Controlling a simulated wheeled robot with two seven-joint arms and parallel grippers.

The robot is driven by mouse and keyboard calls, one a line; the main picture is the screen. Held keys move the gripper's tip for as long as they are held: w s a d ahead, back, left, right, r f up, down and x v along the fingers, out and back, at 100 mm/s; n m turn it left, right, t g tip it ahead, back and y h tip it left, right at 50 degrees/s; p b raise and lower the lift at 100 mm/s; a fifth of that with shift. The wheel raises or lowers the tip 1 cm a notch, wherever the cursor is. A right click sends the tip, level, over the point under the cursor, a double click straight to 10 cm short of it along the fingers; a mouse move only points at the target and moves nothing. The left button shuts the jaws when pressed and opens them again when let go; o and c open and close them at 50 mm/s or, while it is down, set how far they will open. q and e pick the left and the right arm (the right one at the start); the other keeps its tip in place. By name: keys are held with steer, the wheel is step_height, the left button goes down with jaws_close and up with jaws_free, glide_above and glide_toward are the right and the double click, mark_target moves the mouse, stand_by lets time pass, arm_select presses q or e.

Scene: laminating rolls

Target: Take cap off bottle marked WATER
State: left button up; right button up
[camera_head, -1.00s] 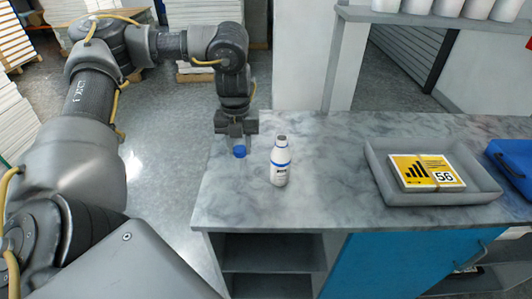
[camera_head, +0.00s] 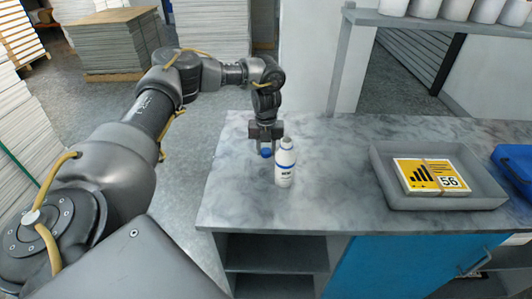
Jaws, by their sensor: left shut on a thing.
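A white bottle (camera_head: 285,169) with a blue band and a small dark label, too small to read surely, stands upright on the marble counter (camera_head: 330,213). Its narrow grey neck shows bare, with no cap on it. My left gripper (camera_head: 266,149) points down just left of the bottle neck, a little behind it. It is shut on a blue cap (camera_head: 266,153), apart from the neck; whether gripper and bottle touch, I cannot tell. My right gripper is out of view.
A grey tray (camera_head: 491,197) with a yellow and white card pack (camera_head: 428,175) marked 56 sits right on the counter. A blue bin (camera_head: 513,163) is beyond it. White rolls (camera_head: 458,8) stand on the shelf above. The counter's front is clear.

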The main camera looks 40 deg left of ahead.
arm_select(q)
step_height(320, 180, down, 2)
steer(key=shift+f, duration=0.25)
steer(key=shift+r, duration=0.1)
steer(key=shift+f, duration=0.2)
steer(key=o, duration=1.1)
